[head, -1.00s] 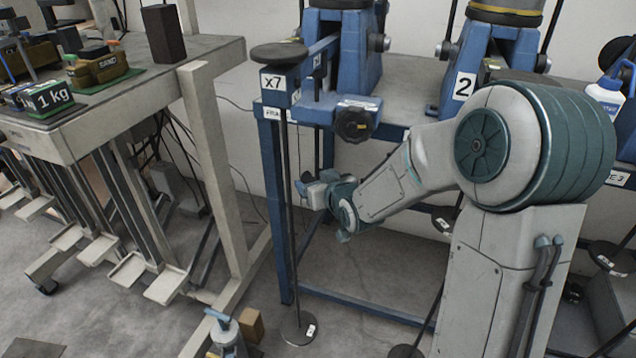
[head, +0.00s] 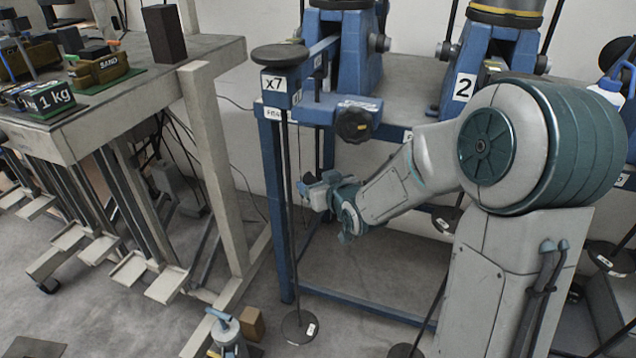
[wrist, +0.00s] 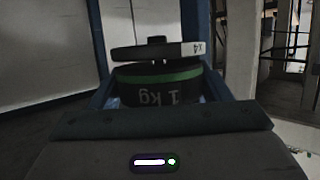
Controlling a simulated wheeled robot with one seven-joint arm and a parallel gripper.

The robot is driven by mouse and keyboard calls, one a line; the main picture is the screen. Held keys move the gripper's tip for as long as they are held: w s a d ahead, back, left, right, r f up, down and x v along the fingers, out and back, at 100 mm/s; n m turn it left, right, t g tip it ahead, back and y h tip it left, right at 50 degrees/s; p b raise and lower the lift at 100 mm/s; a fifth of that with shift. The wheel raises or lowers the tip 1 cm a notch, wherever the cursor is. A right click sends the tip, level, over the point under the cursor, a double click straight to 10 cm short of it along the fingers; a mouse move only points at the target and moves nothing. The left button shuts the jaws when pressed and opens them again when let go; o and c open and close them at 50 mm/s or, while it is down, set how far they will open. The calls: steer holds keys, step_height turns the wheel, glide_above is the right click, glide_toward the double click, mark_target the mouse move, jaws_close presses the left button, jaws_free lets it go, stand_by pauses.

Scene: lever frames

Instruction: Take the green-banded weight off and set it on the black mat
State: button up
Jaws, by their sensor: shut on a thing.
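In the wrist view, the green-banded weight (wrist: 158,88) is a dark cylinder with a green stripe and an upside-down "1 kg" mark. My gripper (wrist: 160,103) is shut on it, with blue finger parts showing at its left and right. A dark disc tagged x4 (wrist: 150,51) shows just above the weight in the picture; I cannot tell whether they touch. In the head view my gripper (head: 314,190) is low beside the blue stand, close to a thin hanging rod, and the weight cannot be made out. A dark flat patch (head: 34,348) at the lower left may be the black mat.
The blue stand (head: 275,190) carries a lever with an x7 plate (head: 278,54) and a hanging rod (head: 291,230) ending in a floor-level disc (head: 299,326). The left bench (head: 120,90) holds green-marked 1 kg blocks (head: 50,102). Foot pedals (head: 166,285) stick out below it.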

steer(key=s+d+p, duration=0.1)
steer(key=s+d, duration=0.1)
steer(key=s, duration=0.3)
steer(key=shift+s+d, duration=0.2)
steer(key=shift+s, duration=0.15)
stand_by(0.7)
steer(key=shift+r, duration=0.15)
